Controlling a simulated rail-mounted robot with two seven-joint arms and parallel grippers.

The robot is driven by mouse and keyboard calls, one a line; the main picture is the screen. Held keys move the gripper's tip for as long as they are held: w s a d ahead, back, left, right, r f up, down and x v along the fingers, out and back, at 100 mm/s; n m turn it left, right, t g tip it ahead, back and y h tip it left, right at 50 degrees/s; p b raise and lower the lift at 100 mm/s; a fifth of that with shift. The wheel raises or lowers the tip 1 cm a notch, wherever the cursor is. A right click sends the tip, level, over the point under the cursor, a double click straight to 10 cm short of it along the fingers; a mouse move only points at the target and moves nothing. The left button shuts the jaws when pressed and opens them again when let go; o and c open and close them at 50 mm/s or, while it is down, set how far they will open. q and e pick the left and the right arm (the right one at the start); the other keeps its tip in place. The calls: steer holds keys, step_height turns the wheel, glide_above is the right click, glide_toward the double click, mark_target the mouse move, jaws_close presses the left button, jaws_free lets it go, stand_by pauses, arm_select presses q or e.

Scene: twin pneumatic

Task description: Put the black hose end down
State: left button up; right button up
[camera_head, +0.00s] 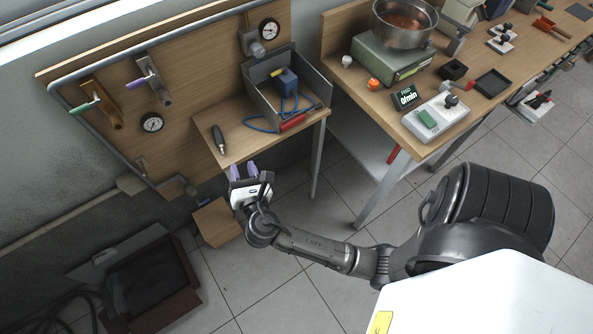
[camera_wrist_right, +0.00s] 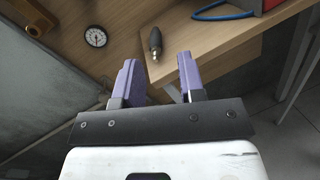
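The black hose end (camera_head: 218,139), a dark tapered piece with a small metal tip, lies on the small wooden bench (camera_head: 238,117) near its left edge. In the right wrist view the hose end (camera_wrist_right: 155,42) shows beyond the fingertips, between them in the picture and apart from both. My right gripper (camera_head: 244,171) has purple fingers, is open and empty, and is just in front of the bench's front edge. Its spread fingers also show in the right wrist view (camera_wrist_right: 157,60). My left gripper is not in view.
A grey open bin (camera_head: 318,84) with a blue part, a blue hose and a red item stands on the bench's right side. A wooden back panel with gauges (camera_head: 152,122) and two valve handles rises behind. A second table (camera_head: 375,102) stands to the right.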

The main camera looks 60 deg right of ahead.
steer(key=s+f+m+g+y, duration=0.55)
steer(key=s+f+m, duration=0.25)
steer(key=s+m, duration=0.45)
steer(key=s+a+m+g+y, duration=0.2)
steer(key=s+a+m+y, duration=0.1)
steer(key=s+m, duration=0.1)
steer(key=s+a+f+m+g+y, duration=0.1)
steer(key=s+a+m+g+y, duration=0.1)
steer(key=s+m, duration=0.3)
steer(key=shift+s+a+y, duration=0.5)
steer(key=shift+s+y, duration=0.35)
steer(key=shift+m, duration=0.25)
